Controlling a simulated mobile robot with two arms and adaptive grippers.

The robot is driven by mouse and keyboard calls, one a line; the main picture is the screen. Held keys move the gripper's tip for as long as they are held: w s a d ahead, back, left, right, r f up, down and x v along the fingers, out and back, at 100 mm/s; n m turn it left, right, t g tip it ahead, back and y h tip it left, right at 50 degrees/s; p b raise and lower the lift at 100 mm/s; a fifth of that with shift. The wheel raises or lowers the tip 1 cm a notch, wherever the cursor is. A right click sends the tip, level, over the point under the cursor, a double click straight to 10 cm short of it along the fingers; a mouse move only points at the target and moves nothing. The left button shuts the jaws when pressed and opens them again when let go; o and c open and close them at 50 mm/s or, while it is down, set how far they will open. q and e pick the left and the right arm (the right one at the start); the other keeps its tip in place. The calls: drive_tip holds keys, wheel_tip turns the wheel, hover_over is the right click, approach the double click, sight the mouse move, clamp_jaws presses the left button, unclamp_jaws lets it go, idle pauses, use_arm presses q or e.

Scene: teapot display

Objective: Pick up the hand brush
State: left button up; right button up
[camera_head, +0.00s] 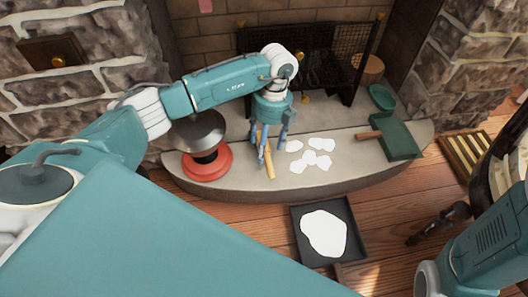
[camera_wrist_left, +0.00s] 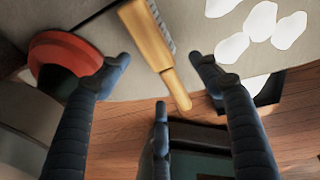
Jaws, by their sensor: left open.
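The hand brush (camera_head: 268,166) lies on the stone hearth in the head view, its pale wooden handle pointing toward the hearth's front edge. Its upper part is mostly hidden behind my left gripper (camera_head: 272,148). In the left wrist view the wooden brush (camera_wrist_left: 147,37) has bristles along its right side. The three dark fingers of my left gripper (camera_wrist_left: 158,80) are spread wide around the handle, with clear gaps. The gripper is open and holds nothing. My right arm shows at the lower right of the head view, but its gripper is out of view.
A red round base with a dark metal top (camera_head: 205,164) stands left of the brush. White patches (camera_head: 312,158) lie to its right, then a green dustpan-like thing (camera_head: 398,138). A black tray (camera_head: 297,232) with a white patch is on the wood floor. A dark mesh screen (camera_head: 340,55) stands behind.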

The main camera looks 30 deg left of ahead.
sight(266, 157)
use_arm(q)
drive_tip(key=f+b, duration=0.2)
drive_tip(key=f, duration=0.1)
drive_tip(key=shift+s+f, duration=0.2)
drive_tip(key=shift+s, duration=0.15)
drive_tip(key=shift+r, duration=0.1)
drive_tip(key=c, duration=1.5)
